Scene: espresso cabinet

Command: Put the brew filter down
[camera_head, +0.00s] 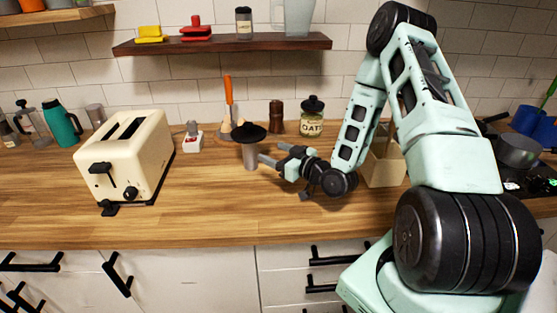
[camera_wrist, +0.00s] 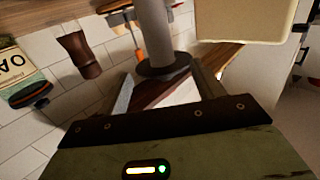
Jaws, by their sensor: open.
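The brew filter (camera_head: 251,158) looks like a grey metal cylinder with a wide black disc on top. It stands upright on the wooden counter (camera_head: 215,215), right of the toaster. My gripper (camera_head: 271,154) is just right of it, low over the counter, with its fingers pointing left at the filter. In the wrist view the picture is turned over: the filter (camera_wrist: 155,25) hangs from the top with its black disc below. There my gripper (camera_wrist: 161,74) has its fingers spread apart, with the filter ahead between them. I cannot tell whether a finger touches it.
A cream toaster (camera_head: 127,160) stands to the left. A small white and red item (camera_head: 193,138), a brown cylinder (camera_head: 276,115) and an oat jar (camera_head: 312,120) stand behind. A beige box (camera_head: 384,168) is beside my arm. The counter's front is clear.

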